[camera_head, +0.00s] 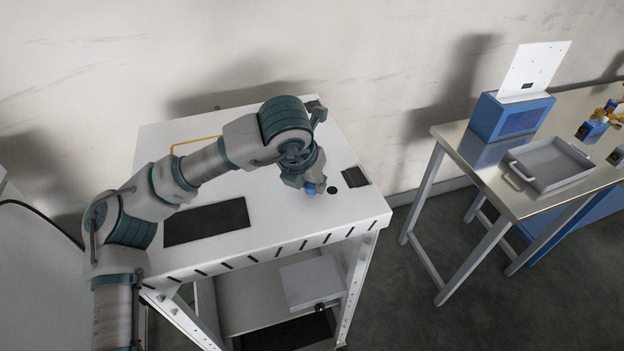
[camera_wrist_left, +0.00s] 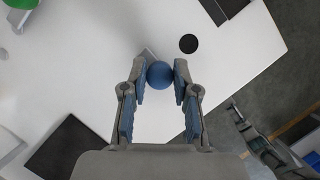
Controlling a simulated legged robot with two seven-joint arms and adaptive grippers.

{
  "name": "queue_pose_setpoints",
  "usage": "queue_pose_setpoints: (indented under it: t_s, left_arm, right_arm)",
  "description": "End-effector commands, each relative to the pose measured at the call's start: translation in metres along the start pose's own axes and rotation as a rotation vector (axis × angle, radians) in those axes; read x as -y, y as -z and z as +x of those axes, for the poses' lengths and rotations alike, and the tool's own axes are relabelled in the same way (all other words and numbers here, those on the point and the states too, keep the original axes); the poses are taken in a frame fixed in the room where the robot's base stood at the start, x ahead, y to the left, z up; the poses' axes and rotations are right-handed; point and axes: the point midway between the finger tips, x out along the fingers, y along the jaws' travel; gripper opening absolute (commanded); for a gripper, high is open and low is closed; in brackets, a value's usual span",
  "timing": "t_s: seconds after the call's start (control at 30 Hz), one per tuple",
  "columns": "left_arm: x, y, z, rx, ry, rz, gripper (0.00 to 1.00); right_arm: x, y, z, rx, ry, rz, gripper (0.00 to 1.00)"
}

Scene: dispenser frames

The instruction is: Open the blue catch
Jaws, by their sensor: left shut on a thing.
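The blue catch shows as a round blue knob (camera_wrist_left: 159,75) on the white cabinet top in the left wrist view. In the head view only a small blue part of it (camera_head: 311,189) shows beside my gripper, near the cabinet's front right corner. My left gripper (camera_head: 304,184) reaches down over the cabinet top from the left. In the left wrist view its blue-padded fingertips (camera_wrist_left: 160,70) are on either side of the knob, shut on it. A grey strip on the surface lies just behind the knob.
The white cabinet (camera_head: 290,225) has a round black spot (camera_head: 332,190), a small black panel (camera_head: 355,177), a large dark panel (camera_head: 207,222) and a yellow handle (camera_head: 195,141). A metal table (camera_head: 475,165) at the right bears a grey tray (camera_head: 548,178) and a blue box (camera_head: 510,116).

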Motion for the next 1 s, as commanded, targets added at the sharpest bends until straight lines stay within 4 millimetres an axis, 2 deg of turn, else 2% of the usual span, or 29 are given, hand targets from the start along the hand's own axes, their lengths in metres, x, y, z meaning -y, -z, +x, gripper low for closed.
queue_pose_setpoints:
  t_s: [0.27, 0.3, 0.4, 0.77, 0.87, 1.0]
  left_arm:
    - [0.001, 0.002, 0.002, -0.008, -0.001, 0.002, 0.0]
    - [0.001, 0.002, 0.002, -0.009, -0.001, 0.002, 0.31]
    - [0.001, 0.002, 0.002, -0.008, -0.001, 0.002, 0.54]
    - [0.001, 0.0, -0.003, -0.003, -0.001, 0.002, 0.54]
    - [0.001, 0.0, -0.016, -0.001, -0.002, 0.002, 0.54]
    - [0.001, -0.001, -0.046, 0.0, -0.002, 0.001, 0.54]
  right_arm:
    - [0.0, 0.0, 0.0, -0.001, 0.0, 0.0, 0.4]
    - [0.0, 0.0, 0.0, -0.001, 0.0, 0.0, 0.4]
    - [0.0, 0.001, 0.0, -0.002, 0.0, 0.0, 0.4]
    - [0.002, 0.001, -0.001, -0.008, 0.002, -0.001, 0.4]
    - [0.002, 0.0, -0.001, -0.007, 0.002, -0.001, 0.4]
    - [0.001, 0.0, -0.001, -0.006, 0.001, 0.0, 0.4]
